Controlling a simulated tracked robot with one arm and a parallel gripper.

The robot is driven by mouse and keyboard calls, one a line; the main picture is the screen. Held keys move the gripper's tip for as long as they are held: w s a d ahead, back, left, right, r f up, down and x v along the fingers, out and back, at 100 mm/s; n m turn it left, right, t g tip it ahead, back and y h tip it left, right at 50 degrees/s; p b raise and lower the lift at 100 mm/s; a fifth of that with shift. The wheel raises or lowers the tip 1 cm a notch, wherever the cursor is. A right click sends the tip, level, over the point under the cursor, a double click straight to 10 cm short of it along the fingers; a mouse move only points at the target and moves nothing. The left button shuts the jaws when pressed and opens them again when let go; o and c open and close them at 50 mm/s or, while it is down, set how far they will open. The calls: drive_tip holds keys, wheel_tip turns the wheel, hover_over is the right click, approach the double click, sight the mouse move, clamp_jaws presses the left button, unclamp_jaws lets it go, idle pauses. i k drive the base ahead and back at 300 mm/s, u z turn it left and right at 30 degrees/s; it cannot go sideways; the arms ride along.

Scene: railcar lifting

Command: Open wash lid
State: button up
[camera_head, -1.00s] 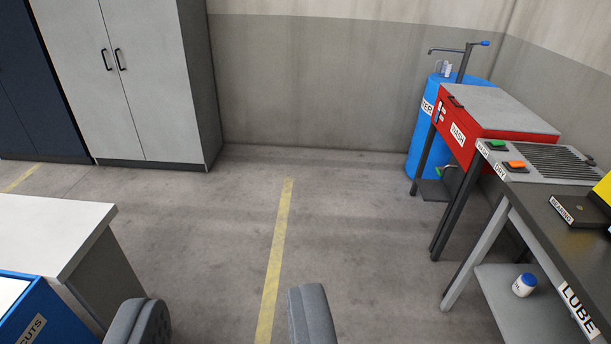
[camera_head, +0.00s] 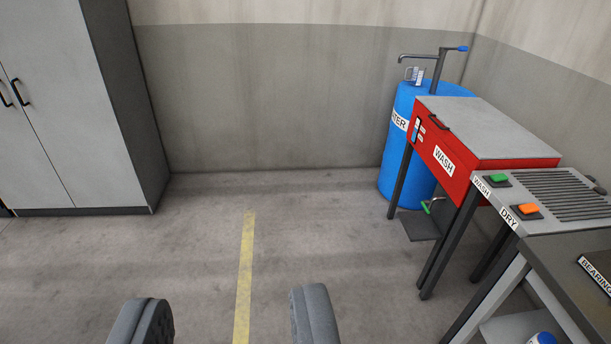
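The wash station is a red box on dark legs with the label WASH (camera_head: 444,160), at the right of the view. Its grey lid (camera_head: 490,128) lies flat and shut on top, with a dark handle (camera_head: 438,122) at its front left edge. My gripper (camera_head: 228,325) shows at the bottom, its two grey fingers wide apart with only floor between them. It is well to the left of the wash station and nearer to me, touching nothing.
A blue water barrel (camera_head: 403,150) with a tap stands behind the wash station. A grey unit (camera_head: 545,205) with green and orange buttons and a dark bench (camera_head: 585,290) stand nearer at the right. A grey cabinet (camera_head: 75,110) is at the left. The floor (camera_head: 300,240) between is clear.

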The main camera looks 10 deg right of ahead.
sight(488, 132)
drive_tip(key=z, duration=0.2)
drive_tip(key=i, duration=1.3)
drive_tip(key=z, duration=0.5)
drive_tip(key=i, duration=1.35)
drive_tip(key=z, duration=0.4)
drive_tip(key=i, duration=1)
drive_tip(key=z, duration=0.2)
